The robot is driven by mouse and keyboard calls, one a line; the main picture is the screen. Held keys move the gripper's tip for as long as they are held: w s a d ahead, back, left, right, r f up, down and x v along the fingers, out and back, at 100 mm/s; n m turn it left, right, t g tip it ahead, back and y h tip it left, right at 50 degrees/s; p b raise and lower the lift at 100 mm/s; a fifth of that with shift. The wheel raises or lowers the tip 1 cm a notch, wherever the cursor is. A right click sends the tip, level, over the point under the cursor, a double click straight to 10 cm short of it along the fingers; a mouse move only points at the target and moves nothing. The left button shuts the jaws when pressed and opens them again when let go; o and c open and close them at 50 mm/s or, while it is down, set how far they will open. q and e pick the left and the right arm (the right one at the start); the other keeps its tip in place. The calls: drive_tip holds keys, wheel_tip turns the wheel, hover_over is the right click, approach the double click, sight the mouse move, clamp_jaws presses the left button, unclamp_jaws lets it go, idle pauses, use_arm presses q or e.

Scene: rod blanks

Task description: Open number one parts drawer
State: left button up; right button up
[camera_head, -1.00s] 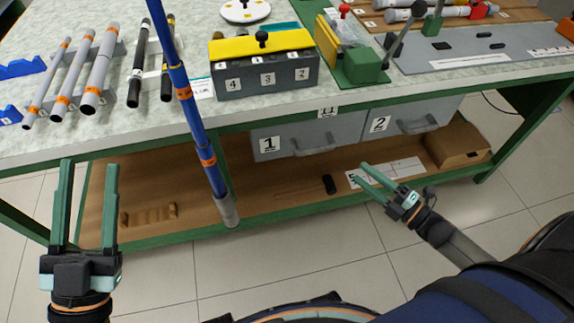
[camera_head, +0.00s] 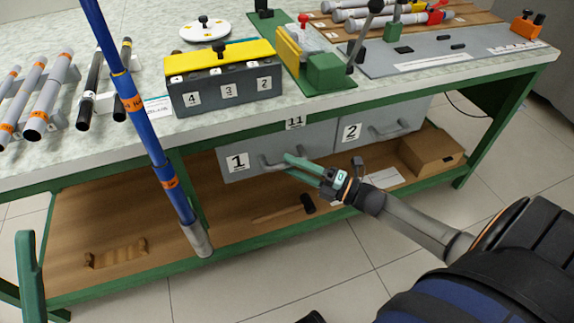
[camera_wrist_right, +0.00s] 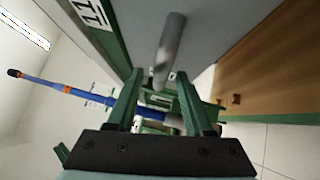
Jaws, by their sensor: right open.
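The number one drawer (camera_head: 308,144) is a grey drawer front under the bench top, labelled 1, and it looks shut. Its grey bar handle (camera_head: 267,163) is partly hidden by my right gripper (camera_head: 288,161), whose fingertips are at the handle's right part. In the right wrist view, the handle (camera_wrist_right: 169,45) stands in line with the gap between the two open fingers (camera_wrist_right: 160,75), close to their tips; I cannot tell whether they touch. My left gripper (camera_head: 30,275) shows only one green finger at the lower left edge.
The number two drawer (camera_head: 398,115) is to the right. A blue pole (camera_head: 150,140) slants down in front of the bench, left of drawer one. The lower shelf (camera_head: 230,225) holds a hammer (camera_head: 306,205) and a cardboard box (camera_head: 430,153). Floor in front is clear.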

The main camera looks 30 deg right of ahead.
drive_tip(key=shift+x, duration=0.95)
clamp_jaws()
idle(0.8)
